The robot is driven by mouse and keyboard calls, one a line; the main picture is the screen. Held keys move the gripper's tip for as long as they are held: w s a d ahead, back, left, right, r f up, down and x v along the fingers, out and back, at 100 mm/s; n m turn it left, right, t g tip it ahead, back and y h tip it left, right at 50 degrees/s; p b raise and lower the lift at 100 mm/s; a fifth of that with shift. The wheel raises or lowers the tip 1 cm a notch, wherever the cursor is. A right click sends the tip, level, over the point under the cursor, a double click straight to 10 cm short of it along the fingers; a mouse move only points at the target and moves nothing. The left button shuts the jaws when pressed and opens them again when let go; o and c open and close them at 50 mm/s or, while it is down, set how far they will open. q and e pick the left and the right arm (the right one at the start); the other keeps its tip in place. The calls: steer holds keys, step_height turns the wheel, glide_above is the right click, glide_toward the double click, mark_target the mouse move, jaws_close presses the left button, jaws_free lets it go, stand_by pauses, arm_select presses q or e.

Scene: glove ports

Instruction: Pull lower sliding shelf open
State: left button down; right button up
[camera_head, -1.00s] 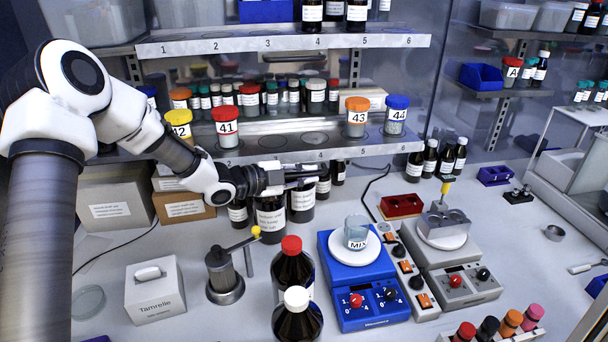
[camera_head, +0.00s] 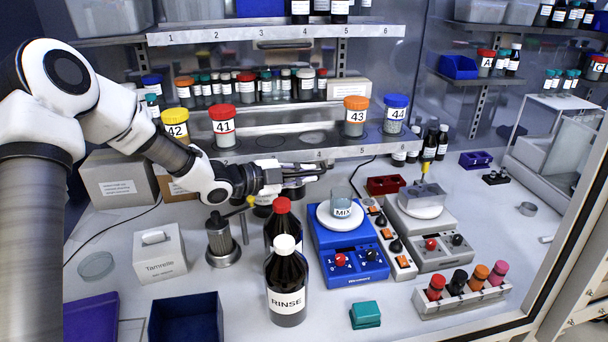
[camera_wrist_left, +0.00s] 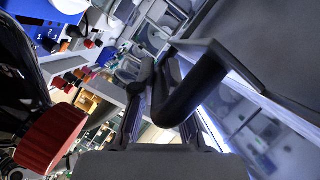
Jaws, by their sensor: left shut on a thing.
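The lower sliding shelf (camera_head: 372,150) is a grey board with a numbered front edge. It carries the jars 41 (camera_head: 224,127), 42 (camera_head: 176,124), 43 (camera_head: 355,116) and 44 (camera_head: 395,114), all upright. My left gripper (camera_head: 305,174) is at the underside of its front edge, near number 4. In the left wrist view a dark curved handle (camera_wrist_left: 198,88) runs between my gripper's fingers (camera_wrist_left: 160,120), and they are shut on it. The head view hides most of the handle behind the gripper. My right gripper is in neither view.
The fixed upper shelf (camera_head: 290,33) is above. A red-capped bottle (camera_head: 282,225) and the RINSE bottle (camera_head: 286,285) stand close below my left gripper. A blue stirrer (camera_head: 345,265), grey device (camera_head: 430,240) and vial rack (camera_head: 462,298) fill the bench to the right.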

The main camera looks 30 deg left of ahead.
arm_select(q)
steer(key=c, duration=1.6)
jaws_free()
steer(key=shift+f, duration=0.1)
steer(key=shift+o, duration=0.6)
steer(key=shift+w, duration=0.15)
steer(key=v, duration=1.2)
